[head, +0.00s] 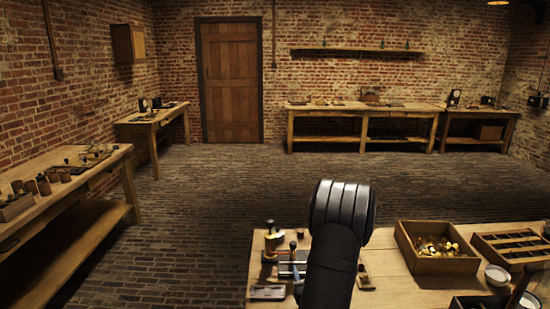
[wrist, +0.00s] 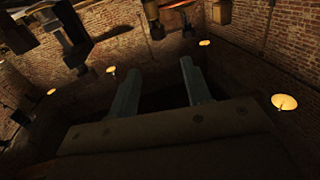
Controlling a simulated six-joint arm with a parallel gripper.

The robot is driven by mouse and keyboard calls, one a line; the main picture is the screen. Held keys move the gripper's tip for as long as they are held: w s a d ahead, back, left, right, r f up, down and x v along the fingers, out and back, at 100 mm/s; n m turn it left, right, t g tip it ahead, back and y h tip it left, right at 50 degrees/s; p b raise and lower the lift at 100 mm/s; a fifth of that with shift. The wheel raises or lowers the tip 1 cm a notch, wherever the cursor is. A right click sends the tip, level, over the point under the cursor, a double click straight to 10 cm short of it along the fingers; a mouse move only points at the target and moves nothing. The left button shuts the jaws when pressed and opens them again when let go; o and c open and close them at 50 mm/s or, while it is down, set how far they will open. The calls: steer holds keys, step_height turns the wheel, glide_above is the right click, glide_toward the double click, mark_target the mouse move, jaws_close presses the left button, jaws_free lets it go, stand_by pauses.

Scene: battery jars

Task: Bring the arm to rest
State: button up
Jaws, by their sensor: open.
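My arm (head: 338,240) rises over the near wooden table in the head view, and its dark rounded joint stands above the table's back edge. My gripper is hidden in the head view. In the wrist view my gripper (wrist: 160,92) shows two grey fingers set well apart with nothing between them. The wrist view looks at brick walls and several lit lamps (wrist: 285,102), and the room appears upside down or strongly tilted there.
The near table (head: 395,290) holds a wooden box of brass-coloured pieces (head: 437,262), a slotted wooden tray (head: 518,247), a white bowl (head: 497,275) and small instruments (head: 273,240) left of my arm. Side benches (head: 75,185) line the walls. The brick floor (head: 220,215) between is clear.

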mark_target(291, 244)
steer(key=x, duration=1.3)
steer(key=shift+w, duration=0.35)
steer(key=shift+w+a, duration=0.2)
steer(key=shift+w, duration=0.1)
steer(key=shift+m+g+h, duration=0.15)
steer(key=shift+m+h, duration=1.4)
steer(key=shift+h, duration=0.85)
steer(key=shift+m+g+h, duration=0.15)
steer(key=shift+m+h, duration=1.4)
steer(key=shift+h, duration=0.85)
steer(key=shift+m+g+h, duration=1.2)
steer(key=shift+m+h, duration=0.2)
steer(key=shift+h, duration=0.45)
steer(key=shift+m+g+h, duration=1.2)
steer(key=shift+m+h, duration=0.2)
steer(key=shift+h, duration=0.45)
steer(key=shift+s+a, duration=0.35)
steer(key=shift+s, duration=0.05)
steer(key=shift+o, duration=0.4)
